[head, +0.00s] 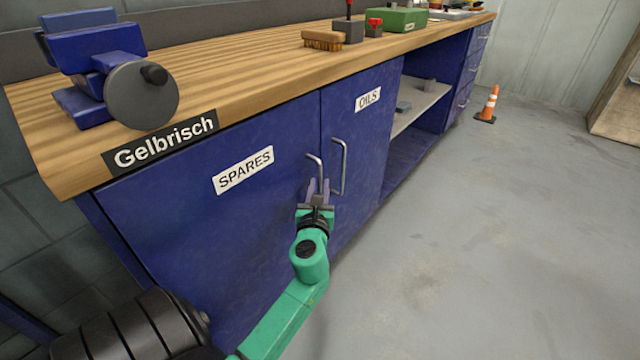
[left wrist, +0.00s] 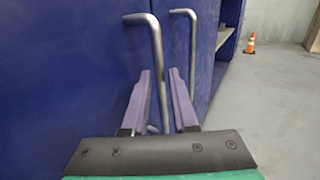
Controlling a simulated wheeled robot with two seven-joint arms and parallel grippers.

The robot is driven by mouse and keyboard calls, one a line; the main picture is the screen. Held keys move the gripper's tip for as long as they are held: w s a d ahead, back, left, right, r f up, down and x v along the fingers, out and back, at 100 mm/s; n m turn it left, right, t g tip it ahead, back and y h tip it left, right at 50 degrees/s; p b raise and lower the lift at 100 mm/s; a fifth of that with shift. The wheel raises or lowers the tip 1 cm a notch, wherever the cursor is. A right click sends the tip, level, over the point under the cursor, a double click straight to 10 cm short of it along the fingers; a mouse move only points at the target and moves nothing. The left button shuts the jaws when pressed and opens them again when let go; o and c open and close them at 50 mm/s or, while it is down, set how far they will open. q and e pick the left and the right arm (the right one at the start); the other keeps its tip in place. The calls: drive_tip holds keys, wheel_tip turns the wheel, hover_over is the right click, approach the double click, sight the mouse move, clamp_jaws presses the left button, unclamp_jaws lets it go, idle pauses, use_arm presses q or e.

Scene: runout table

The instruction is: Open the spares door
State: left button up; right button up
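The blue spares door (head: 215,235) is shut and carries a white SPARES label (head: 243,170). Its bent metal handle (head: 317,163) is near the door's right edge. The handle also shows in the left wrist view (left wrist: 157,50). My left gripper (head: 318,186) is at the lower part of this handle. In the left wrist view its two purple fingers (left wrist: 160,78) are apart, one on each side of the bar, with narrow gaps showing. The gripper hides the handle's lower end in the head view. My right gripper is not in view.
The oils door (head: 365,140) is shut, its handle (head: 342,165) just right of my left gripper. Above are a wooden worktop (head: 240,75) and a blue vise (head: 95,60). Open shelves (head: 420,108) lie further right. The floor is clear up to a traffic cone (head: 489,105).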

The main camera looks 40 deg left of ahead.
use_arm(q)
drive_tip(key=shift+x, duration=0.85)
clamp_jaws()
idle(0.8)
